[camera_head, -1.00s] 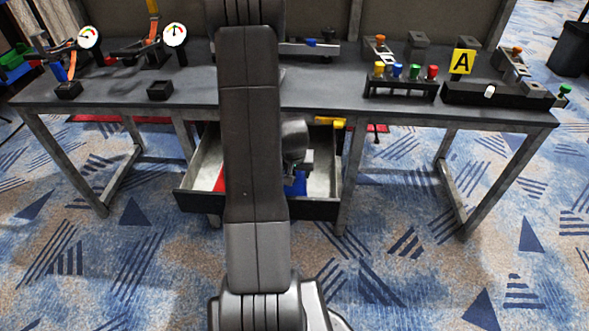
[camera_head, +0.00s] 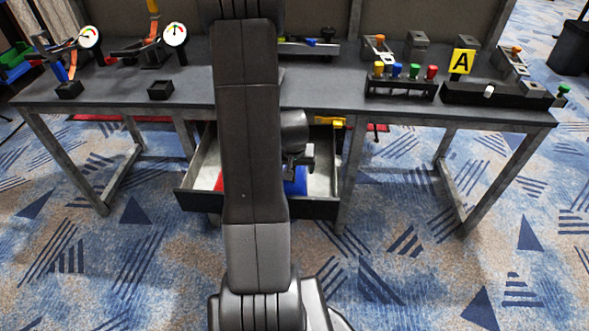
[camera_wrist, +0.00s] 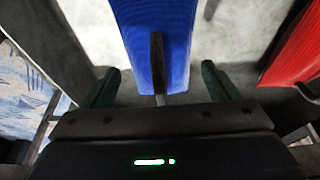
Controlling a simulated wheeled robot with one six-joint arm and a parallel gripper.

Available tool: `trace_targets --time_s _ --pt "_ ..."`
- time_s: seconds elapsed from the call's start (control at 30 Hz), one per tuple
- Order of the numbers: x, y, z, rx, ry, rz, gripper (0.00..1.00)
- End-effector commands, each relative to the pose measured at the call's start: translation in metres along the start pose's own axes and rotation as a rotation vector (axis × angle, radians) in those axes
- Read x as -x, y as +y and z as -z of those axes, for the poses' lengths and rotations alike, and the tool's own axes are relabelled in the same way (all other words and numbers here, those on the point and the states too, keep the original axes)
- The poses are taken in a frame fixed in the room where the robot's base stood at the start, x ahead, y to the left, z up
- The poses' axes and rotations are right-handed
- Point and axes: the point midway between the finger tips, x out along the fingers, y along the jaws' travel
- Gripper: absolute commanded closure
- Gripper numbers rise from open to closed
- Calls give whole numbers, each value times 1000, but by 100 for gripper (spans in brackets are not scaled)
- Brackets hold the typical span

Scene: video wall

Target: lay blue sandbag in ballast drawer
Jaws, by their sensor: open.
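The blue sandbag (camera_head: 296,182) lies in the open ballast drawer (camera_head: 318,208), mostly hidden behind my arm in the head view. In the wrist view the blue sandbag (camera_wrist: 180,45) rests on the drawer's pale floor (camera_wrist: 232,40), with a dark strap on its near end. My gripper (camera_wrist: 160,85) is open, its two green fingertips apart on either side of the bag's near end, with gaps between. In the head view my gripper (camera_head: 299,166) is over the drawer and partly hidden. A red sandbag (camera_wrist: 300,50) lies in the drawer too, to the right in the wrist view.
The drawer hangs out under a grey workbench (camera_head: 200,92). On the bench stand gauges (camera_head: 175,34), a rack of coloured knobs (camera_head: 402,85) and a yellow A sign (camera_head: 462,61). The bench legs flank the drawer. The carpet in front is clear.

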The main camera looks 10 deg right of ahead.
Motion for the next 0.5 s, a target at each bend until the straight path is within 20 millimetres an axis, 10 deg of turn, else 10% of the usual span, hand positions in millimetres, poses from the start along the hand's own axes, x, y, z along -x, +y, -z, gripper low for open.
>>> trace_targets --time_s 0.5 --pt "86 0 1 0 1 0 18"
